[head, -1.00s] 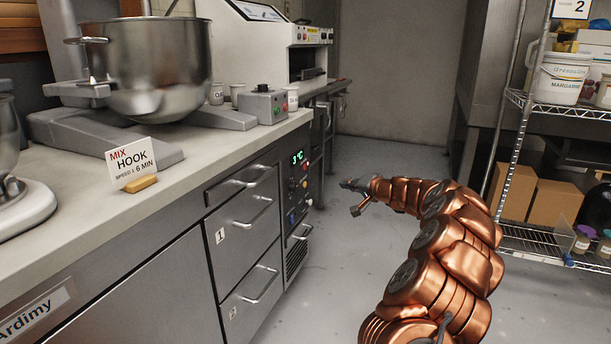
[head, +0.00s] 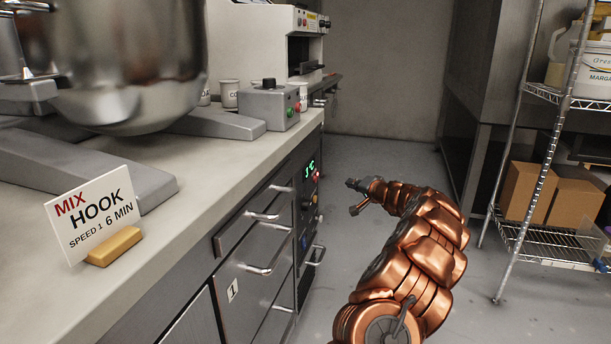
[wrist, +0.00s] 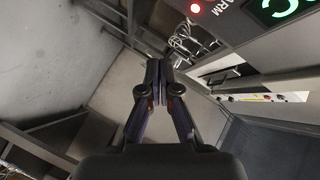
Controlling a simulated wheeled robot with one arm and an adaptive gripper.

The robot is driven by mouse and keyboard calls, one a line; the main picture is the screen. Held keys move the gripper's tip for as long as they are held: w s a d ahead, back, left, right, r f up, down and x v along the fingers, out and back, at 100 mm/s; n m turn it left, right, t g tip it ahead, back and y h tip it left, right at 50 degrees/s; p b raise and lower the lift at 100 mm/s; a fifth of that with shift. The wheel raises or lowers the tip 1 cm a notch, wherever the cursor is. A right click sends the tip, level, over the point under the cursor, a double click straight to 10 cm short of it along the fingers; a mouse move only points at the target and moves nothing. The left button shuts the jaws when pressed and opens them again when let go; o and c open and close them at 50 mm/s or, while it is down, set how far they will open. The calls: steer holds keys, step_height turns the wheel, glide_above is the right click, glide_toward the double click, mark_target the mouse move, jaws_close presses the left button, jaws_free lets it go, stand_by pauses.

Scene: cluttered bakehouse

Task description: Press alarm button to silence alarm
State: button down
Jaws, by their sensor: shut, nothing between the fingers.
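The fridge control panel (head: 308,190) is on the end of the counter front, with a green display (head: 310,168) and a small red round part (head: 316,175), which may be the alarm button.
The steel drawers (head: 255,265) with protruding handles line the counter front. A grey box with red and green buttons (head: 268,108) stands on the counter near the mixer bowl (head: 115,65). A wire rack (head: 535,170) with boxes stands right. The aisle floor (head: 400,160) is clear.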

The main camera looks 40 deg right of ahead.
mark_target(316, 179)
stand_by(0.4)
steer(key=w+a+b, duration=0.1)
steer(key=w+a, duration=0.4)
steer(key=w, duration=0.2)
stand_by(0.3)
steer(key=shift+w+b, duration=0.1)
steer(key=shift+b, duration=0.2)
stand_by(1.1)
steer(key=shift+w+a, duration=0.2)
steer(key=shift+w, duration=0.1)
steer(key=shift+w+a+b, duration=0.25)
steer(key=shift+w+b, duration=0.1)
steer(key=shift+b, duration=0.05)
stand_by(1.1)
steer(key=shift+s+d, duration=0.5)
steer(key=shift+s, duration=0.2)
